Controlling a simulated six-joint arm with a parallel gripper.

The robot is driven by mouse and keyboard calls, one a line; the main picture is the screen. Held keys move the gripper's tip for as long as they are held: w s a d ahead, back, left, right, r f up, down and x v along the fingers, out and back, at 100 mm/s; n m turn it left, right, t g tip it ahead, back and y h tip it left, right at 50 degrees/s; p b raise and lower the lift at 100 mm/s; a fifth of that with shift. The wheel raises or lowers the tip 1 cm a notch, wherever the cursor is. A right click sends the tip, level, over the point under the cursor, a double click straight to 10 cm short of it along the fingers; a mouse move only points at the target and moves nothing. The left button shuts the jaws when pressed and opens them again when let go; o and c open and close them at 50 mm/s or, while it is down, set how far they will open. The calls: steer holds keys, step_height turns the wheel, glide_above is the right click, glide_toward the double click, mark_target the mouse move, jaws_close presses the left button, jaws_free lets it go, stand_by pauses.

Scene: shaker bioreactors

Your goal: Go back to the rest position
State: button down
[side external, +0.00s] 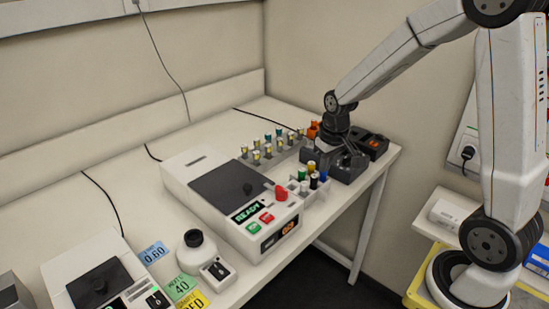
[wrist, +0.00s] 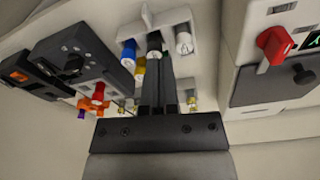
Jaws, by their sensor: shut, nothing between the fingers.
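My gripper (wrist: 156,65) is shut and empty, its two dark fingers together in the middle of the wrist view. In the side view my gripper (side external: 322,154) hangs over the back right of the bench, and its fingertips are hard to make out against the dark equipment. In the wrist view the fingers overlap part of a white rack (wrist: 140,22) with capped vials. Its blue-capped vial (wrist: 128,52), black-capped vial (wrist: 154,42) and white-capped vial (wrist: 183,42) show around the fingertips. Contact cannot be told.
A white shaker (side external: 183,172) with a dark lid and red knob (side external: 281,193) stands left of the gripper. A dark device (side external: 373,145) sits close at the right. Several vials (side external: 267,148) stand behind. The space above the bench looks open.

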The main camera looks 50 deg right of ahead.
steer(key=s+a+f+n+t, duration=0.1)
steer(key=s+a+n, duration=0.1)
steer(key=s+a, duration=0.7)
steer(key=shift+s+a+f, duration=0.15)
steer(key=shift+a+f, duration=0.25)
steer(key=shift+a, duration=0.2)
step_height(320, 180, up, 9)
steer(key=m, duration=1.8)
glide_above(358, 151)
steer(key=s, duration=0.3)
steer(key=shift+s+r, duration=0.15)
steer(key=shift+f, duration=0.2)
steer(key=x, duration=1.3)
steer(key=shift+s+a+f, duration=0.1)
steer(key=shift+a+f, duration=0.1)
steer(key=shift+f, duration=0.15)
